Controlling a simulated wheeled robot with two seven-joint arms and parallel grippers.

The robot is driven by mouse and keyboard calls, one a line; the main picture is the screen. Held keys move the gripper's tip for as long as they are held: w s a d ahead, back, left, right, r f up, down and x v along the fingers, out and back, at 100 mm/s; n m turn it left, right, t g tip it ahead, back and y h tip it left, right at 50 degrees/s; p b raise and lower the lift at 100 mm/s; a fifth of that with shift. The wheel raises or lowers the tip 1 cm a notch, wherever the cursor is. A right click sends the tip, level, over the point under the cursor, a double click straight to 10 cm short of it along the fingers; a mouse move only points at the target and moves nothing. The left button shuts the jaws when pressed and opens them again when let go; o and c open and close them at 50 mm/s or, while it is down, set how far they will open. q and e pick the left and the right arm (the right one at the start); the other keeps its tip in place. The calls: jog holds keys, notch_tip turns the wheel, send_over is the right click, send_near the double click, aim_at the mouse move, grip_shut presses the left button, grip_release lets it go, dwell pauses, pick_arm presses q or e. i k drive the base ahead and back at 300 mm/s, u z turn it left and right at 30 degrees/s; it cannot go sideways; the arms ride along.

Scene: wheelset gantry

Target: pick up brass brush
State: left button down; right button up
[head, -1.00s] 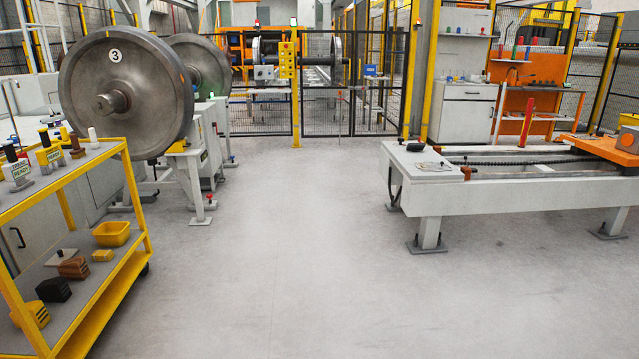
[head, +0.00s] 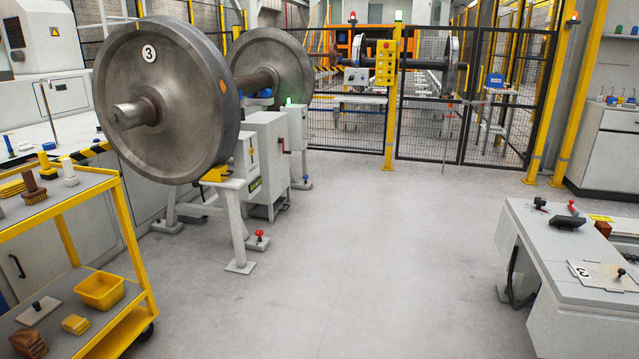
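A small brush with a dark brown handle and golden-brown bristles (head: 34,192) stands on the top shelf of the yellow-framed cart (head: 75,191) at the left. It looks like the brass brush. Neither of my grippers shows in the head view.
The cart's lower shelf holds a yellow bin (head: 99,291), a brown block (head: 28,344) and a yellow block (head: 76,324). A large wheelset (head: 180,110) on a stand is behind the cart. A white bench (head: 575,270) is at right. Floor between (head: 350,270) is clear.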

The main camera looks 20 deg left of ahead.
aim_at(35, 194)
jog(key=u, duration=0.9)
jog(key=i, duration=1.65)
jog(key=u, duration=1.4)
